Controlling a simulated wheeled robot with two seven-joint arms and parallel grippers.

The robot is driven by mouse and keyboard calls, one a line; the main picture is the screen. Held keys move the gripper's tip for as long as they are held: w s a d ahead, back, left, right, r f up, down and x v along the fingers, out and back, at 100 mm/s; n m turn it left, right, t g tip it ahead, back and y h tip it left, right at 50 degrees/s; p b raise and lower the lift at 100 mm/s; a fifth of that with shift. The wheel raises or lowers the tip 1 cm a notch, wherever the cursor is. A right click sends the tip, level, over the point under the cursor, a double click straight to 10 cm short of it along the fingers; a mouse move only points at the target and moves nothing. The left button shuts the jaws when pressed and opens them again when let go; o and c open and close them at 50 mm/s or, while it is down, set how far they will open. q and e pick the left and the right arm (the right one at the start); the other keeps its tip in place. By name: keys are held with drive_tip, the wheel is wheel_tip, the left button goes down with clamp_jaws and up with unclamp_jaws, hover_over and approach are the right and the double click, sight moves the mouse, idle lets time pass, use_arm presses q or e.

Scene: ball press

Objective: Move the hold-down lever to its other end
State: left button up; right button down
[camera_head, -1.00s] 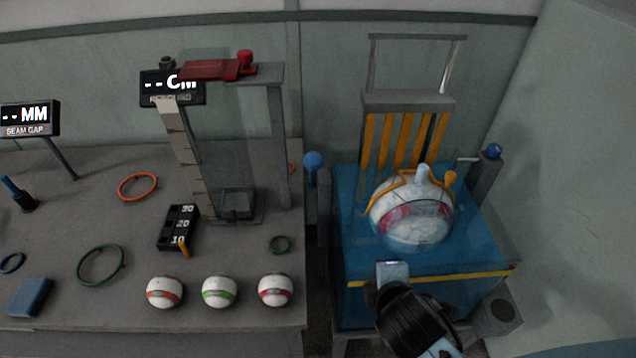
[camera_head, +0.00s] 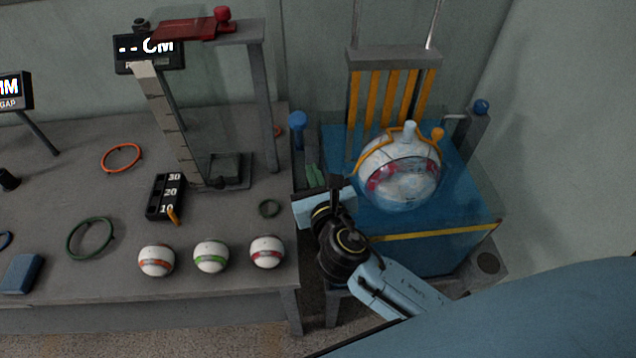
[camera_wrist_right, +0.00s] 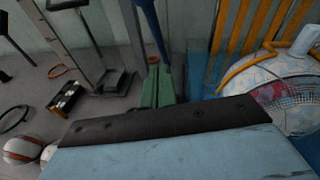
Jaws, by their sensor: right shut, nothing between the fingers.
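The ball press holds a large white ball (camera_head: 398,170) with a red band, under an orange frame that ends in an orange knob (camera_head: 437,134). I cannot tell for certain which handle is the hold-down lever. My right gripper (camera_head: 322,199) is shut and empty, in front of the left lever's base, with no contact visible. My left gripper is not in view.
The grey table (camera_head: 120,205) at left carries three small balls, rings, a 10-20-30 block (camera_head: 166,197) and a tall measuring stand (camera_head: 258,100). A narrow gap separates table and press.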

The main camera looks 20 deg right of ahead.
sight(300, 133)
drive_tip(key=shift+w+d+r, duration=0.1)
drive_tip(key=shift+w+r, duration=0.15)
drive_tip(key=shift+w, duration=1)
drive_tip(key=shift+w+d+r, duration=0.15)
drive_tip(key=shift+w+r, duration=0.15)
drive_tip(key=shift+w, duration=0.9)
drive_tip(key=shift+w+d+r, duration=0.1)
drive_tip(key=shift+w+r, duration=0.15)
drive_tip(key=shift+w, duration=1)
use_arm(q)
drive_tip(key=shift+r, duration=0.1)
